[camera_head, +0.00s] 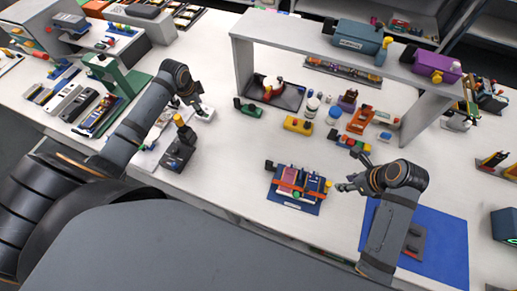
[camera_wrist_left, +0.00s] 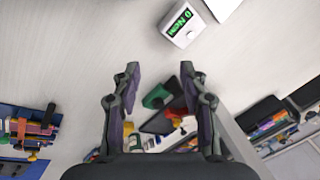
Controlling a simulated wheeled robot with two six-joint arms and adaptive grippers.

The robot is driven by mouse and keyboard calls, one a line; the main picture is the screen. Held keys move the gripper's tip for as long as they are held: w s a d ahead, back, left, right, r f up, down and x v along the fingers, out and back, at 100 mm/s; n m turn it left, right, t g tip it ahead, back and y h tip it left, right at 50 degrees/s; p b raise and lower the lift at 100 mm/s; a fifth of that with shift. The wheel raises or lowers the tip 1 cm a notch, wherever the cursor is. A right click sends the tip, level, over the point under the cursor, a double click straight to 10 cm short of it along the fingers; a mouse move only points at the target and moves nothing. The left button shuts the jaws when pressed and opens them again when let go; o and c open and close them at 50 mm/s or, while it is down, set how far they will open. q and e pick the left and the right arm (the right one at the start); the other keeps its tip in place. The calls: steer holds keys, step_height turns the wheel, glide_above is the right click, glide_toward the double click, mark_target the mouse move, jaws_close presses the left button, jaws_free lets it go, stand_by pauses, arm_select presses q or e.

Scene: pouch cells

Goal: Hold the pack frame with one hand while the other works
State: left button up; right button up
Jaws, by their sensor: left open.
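The pack frame (camera_head: 297,204) is a blue base with pouch cells and orange and red parts on it, lying near the front middle of the table. What looks like the same frame shows at the left edge of the left wrist view (camera_wrist_left: 12,145). My right gripper (camera_head: 353,172) is just right of the frame, its fingers apart, with no clear contact. My left gripper (camera_wrist_left: 160,78) is open and empty above the white table, well left of the frame.
A white meter with a green display (camera_wrist_left: 183,24) stands beyond my left fingers. A grey shelf bridge (camera_head: 320,45) spans the back. A blue mat (camera_head: 440,240) lies under my right arm. A dark stand (camera_head: 180,150) is near my left arm.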

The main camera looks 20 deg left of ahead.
arm_select(q)
steer(key=s+d+f+m+g+h, duration=0.1)
steer(key=s+d+f+m+h, duration=0.2)
steer(key=d, duration=0.9)
steer(key=m+g+h, duration=0.2)
steer(key=m, duration=0.3)
glide_above(267, 161)
steer(key=a, duration=0.3)
steer(key=f, duration=0.2)
steer(key=x, duration=0.9)
steer(key=shift+s+d+f, duration=0.1)
steer(key=shift+s+d, duration=0.1)
steer(key=shift+d, duration=0.25)
steer(key=shift+c, duration=0.3)
jaws_close()
